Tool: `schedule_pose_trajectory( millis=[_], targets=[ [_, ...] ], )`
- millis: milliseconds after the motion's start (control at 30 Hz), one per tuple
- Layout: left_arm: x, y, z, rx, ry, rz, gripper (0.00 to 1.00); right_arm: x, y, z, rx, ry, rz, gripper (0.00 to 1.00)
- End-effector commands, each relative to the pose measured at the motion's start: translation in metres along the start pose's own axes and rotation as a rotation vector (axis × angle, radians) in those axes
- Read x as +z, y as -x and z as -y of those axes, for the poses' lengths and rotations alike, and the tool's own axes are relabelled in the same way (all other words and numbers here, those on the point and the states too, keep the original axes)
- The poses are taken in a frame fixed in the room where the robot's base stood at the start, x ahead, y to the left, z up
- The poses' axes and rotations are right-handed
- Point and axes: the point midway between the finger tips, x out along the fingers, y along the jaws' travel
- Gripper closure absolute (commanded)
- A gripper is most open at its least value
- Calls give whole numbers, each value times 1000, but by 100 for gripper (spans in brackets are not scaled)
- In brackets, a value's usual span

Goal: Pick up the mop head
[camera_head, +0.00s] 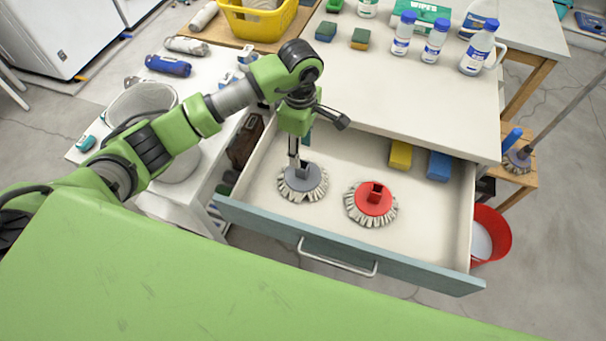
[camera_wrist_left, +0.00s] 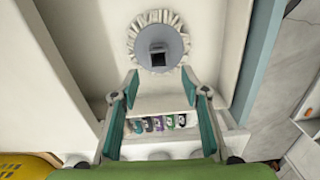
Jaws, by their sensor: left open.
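Two mop heads lie in the open drawer in the head view. One is a grey disc with a pale fringe and a square socket, the grey mop head (camera_head: 303,184). The other is the red mop head (camera_head: 366,203) to its right. My left gripper (camera_head: 294,158) is above the grey mop head, at its upper left side. In the left wrist view my left gripper (camera_wrist_left: 158,80) has its two fingers wide apart and empty. The grey mop head (camera_wrist_left: 146,56) shows just beyond the fingertips, apart from them. My right gripper is not in view.
The drawer (camera_head: 448,222) has a teal front with a metal handle (camera_head: 337,263). A yellow sponge (camera_head: 400,155) and a blue sponge (camera_head: 439,166) lie at its back right. The worktop (camera_head: 400,100) overhangs behind it.

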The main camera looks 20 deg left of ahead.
Motion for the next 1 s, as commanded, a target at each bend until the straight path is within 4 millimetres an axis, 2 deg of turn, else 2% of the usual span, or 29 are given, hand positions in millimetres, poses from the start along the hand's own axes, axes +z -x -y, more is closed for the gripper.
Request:
schedule_pose_trajectory(
  millis=[167,333,467,633,900,1000],
  targets=[
    [1,-20,0,-1,1,2,58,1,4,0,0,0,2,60],
    [3,-32,1,-3,1,3,58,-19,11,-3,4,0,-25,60],
    [6,-51,2,-5,2,4,58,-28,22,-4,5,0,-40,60],
    [5,-72,1,0,2,2,58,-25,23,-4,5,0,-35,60],
    [5,-75,0,1,0,1,58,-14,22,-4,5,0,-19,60],
    [5,-75,0,1,0,1,84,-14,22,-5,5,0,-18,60]
  ],
)
